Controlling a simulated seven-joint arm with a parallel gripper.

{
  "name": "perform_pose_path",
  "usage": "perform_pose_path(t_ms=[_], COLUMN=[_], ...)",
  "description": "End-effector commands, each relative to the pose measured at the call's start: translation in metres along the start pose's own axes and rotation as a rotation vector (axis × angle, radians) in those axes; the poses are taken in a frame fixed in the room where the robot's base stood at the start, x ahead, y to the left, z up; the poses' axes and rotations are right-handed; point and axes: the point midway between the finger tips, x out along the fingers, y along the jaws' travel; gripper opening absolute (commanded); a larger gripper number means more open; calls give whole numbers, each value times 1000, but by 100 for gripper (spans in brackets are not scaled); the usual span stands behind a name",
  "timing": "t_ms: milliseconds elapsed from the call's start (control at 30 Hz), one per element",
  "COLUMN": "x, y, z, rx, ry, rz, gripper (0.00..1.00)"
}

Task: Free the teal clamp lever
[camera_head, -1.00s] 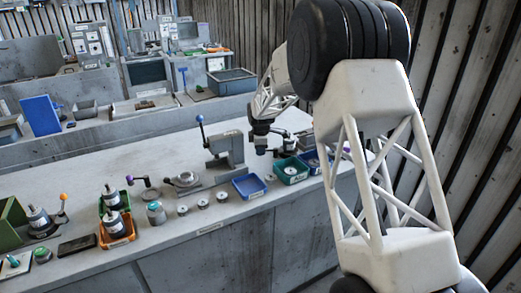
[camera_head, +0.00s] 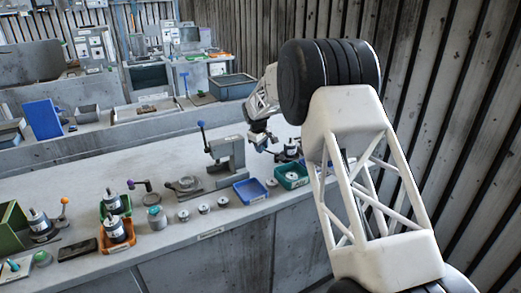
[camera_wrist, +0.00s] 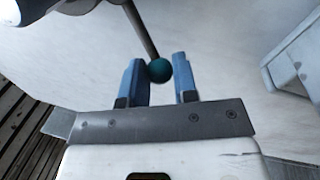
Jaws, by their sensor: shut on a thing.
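The teal clamp lever shows in the wrist view as a dark rod ending in a round teal knob (camera_wrist: 160,70). The knob sits between the blue fingertips of my gripper (camera_wrist: 160,76), which are shut on it. The knob lies against the left finger; a narrow gap appears on its right side. The rod runs up and away to the top edge, so the clamp it belongs to is out of that view. In the head view my gripper (camera_head: 262,145) is small, over the bench beside a dark unit (camera_head: 290,149); the teal knob cannot be made out there.
A grey press with a blue-knobbed lever (camera_head: 226,158) stands left of my gripper. A blue tray (camera_head: 250,190) and a green tray (camera_head: 291,176) lie in front. An orange tray (camera_head: 117,240) and several small parts stand further left. A corrugated wall (camera_head: 455,120) is at right.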

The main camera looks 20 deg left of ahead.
Motion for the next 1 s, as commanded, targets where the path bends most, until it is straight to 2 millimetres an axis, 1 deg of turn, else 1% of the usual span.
perform_pose_path(t_ms=[300, 500, 733, 1000], x=[4, 6, 8, 8], y=[21, 31, 38, 40], z=[-4, -3, -1, 0], rx=[285, 429, 524, 553], ry=[-55, -84, -102, -108], rz=[1, 0, 0, 0], gripper=[0, 0, 0, 0])
